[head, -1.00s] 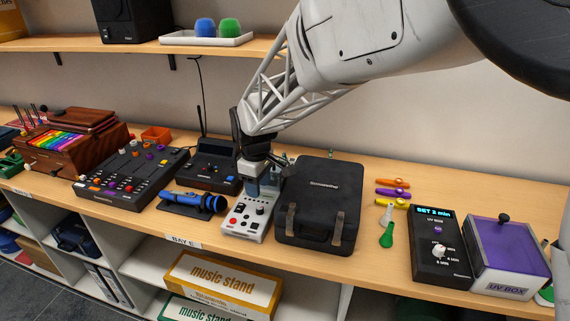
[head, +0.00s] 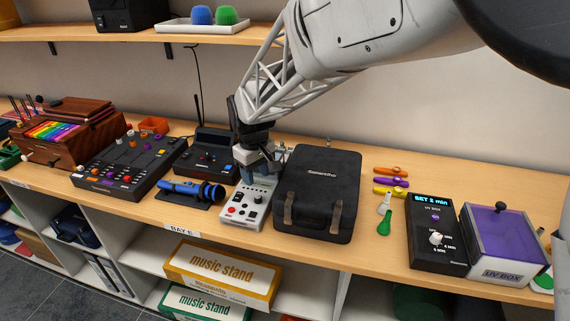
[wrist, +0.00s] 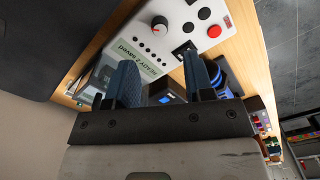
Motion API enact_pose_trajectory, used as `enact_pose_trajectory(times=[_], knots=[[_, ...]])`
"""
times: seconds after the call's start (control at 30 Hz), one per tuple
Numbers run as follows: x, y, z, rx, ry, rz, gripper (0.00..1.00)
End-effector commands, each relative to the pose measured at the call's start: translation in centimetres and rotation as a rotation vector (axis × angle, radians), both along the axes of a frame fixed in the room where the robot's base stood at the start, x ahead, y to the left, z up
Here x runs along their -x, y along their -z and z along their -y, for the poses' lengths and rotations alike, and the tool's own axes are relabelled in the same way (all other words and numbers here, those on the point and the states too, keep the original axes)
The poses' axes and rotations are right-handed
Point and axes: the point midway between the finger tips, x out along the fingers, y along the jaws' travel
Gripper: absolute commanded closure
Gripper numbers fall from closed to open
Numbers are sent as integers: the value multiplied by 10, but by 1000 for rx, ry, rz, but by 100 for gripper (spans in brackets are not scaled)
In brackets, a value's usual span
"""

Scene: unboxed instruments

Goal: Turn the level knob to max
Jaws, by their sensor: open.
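The pale grey instrument (head: 236,222) stands on the bench between the blue microphone and the black case. Its front panel has a dark knob (head: 258,198), a red button and several dark buttons. In the wrist view the round knob (wrist: 159,28) shows a grey cap and a small red mark, beside a row of small dark dots. A printed label on it cannot be read surely as "level". My gripper (head: 258,168) is above the rear part of the instrument, behind the knob. In the wrist view my gripper (wrist: 160,70) has its two blue fingers wide apart and empty, not touching the knob.
The black case (head: 318,190) stands close on the right. The blue microphone (head: 190,190) and a dark mixer (head: 125,165) are on the left. A dark timer box (head: 437,235) and purple-lidded box (head: 503,240) stand far right. The bench's front edge is close to the instrument.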

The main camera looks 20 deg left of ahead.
Motion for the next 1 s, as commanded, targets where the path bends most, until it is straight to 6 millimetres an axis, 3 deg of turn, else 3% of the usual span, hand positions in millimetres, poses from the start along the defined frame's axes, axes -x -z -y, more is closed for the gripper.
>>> enact_pose_trajectory(times=[0.27, 0.7, 1.0], knots=[[0, 11, 0, 0, -1, -1, 52], [0, 60, 0, 0, -2, -1, 52], [0, 77, 0, -1, -2, 0, 52]])
